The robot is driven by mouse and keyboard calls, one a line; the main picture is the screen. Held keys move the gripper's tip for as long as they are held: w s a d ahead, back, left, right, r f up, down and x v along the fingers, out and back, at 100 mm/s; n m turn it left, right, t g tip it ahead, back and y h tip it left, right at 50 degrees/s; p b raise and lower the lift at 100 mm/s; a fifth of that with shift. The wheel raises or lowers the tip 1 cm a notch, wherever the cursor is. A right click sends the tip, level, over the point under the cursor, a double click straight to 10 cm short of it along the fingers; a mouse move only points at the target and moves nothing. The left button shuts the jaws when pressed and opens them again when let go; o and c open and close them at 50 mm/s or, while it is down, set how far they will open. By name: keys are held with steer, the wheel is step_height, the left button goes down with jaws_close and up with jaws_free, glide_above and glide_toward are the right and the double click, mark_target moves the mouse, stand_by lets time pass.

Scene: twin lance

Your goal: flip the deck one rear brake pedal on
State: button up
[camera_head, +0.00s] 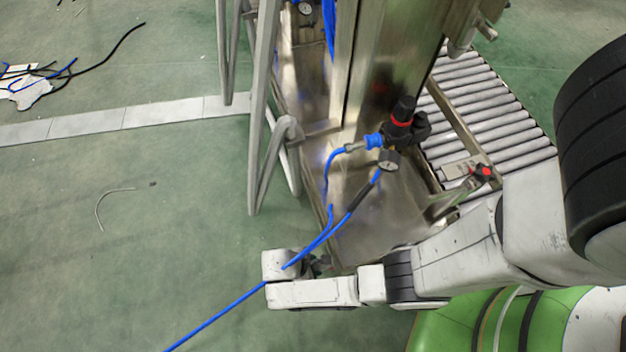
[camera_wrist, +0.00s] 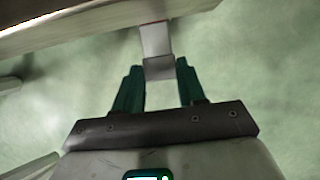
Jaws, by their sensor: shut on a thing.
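The brake pedal (camera_wrist: 155,40) shows in the wrist view as a pale narrow plate with a darker grey end, sticking out below a long metal edge. My gripper (camera_wrist: 158,67) has its two green fingers on either side of the grey end and is shut on it. In the head view my gripper (camera_head: 320,265) is mostly hidden by my white wrist, low beside the bottom of the steel machine (camera_head: 365,210). The pedal cannot be made out in the head view.
Blue hoses (camera_head: 330,232) hang from the machine and pass over my wrist. A roller conveyor (camera_head: 485,110) is at the right, with a red button box (camera_head: 480,171) near it. Grey tube legs (camera_head: 262,130) stand left of the machine. Green floor at the left is mostly open.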

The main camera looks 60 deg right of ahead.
steer(key=f+g+h+b, duration=0.1)
steer(key=b, duration=0.1)
steer(key=f+b, duration=0.1)
steer(key=b, duration=0.1)
steer(key=shift+w+a+f+g+h, duration=0.1)
steer(key=shift+w+a+g+h, duration=0.15)
steer(key=shift+g+h, duration=0.15)
steer(key=f+g+h+b, duration=0.1)
steer(key=g+h+b, duration=0.1)
steer(key=b, duration=0.1)
steer(key=shift+b, duration=0.4)
steer(key=shift+f, duration=0.1)
steer(key=o, duration=1.1)
steer(key=shift+c, duration=0.2)
steer(key=p+v, duration=0.1)
steer(key=v, duration=0.9)
steer(key=shift+w+a, duration=0.2)
steer(key=shift+w+a, duration=0.1)
